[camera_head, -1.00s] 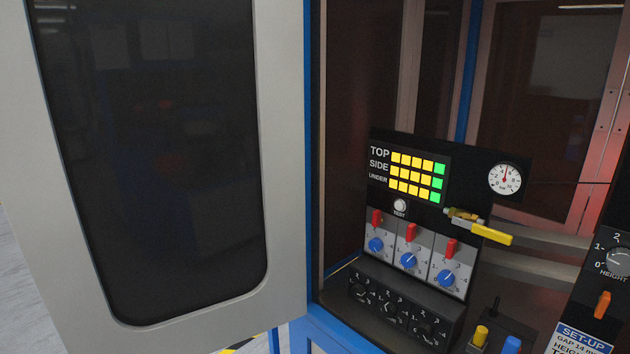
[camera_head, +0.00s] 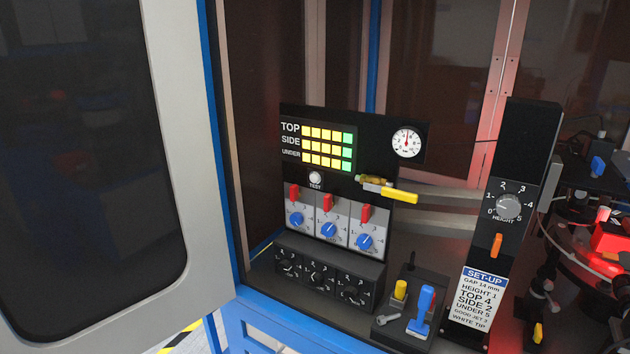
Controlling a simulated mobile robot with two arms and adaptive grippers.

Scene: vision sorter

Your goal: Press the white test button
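The white test button (camera_head: 315,177) is a small round button on the black control panel (camera_head: 377,152). It sits below the yellow and green light grid (camera_head: 327,147), with the label TEST under it. Nothing covers the button. Neither of my grippers shows in the head view.
An open grey door (camera_head: 180,150) with a dark window fills the left. Below the button are red switches and blue knobs (camera_head: 329,230). A yellow-handled valve (camera_head: 399,196) sticks out to its right. A blue lever (camera_head: 424,305) and a SET-UP card (camera_head: 478,298) stand lower right.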

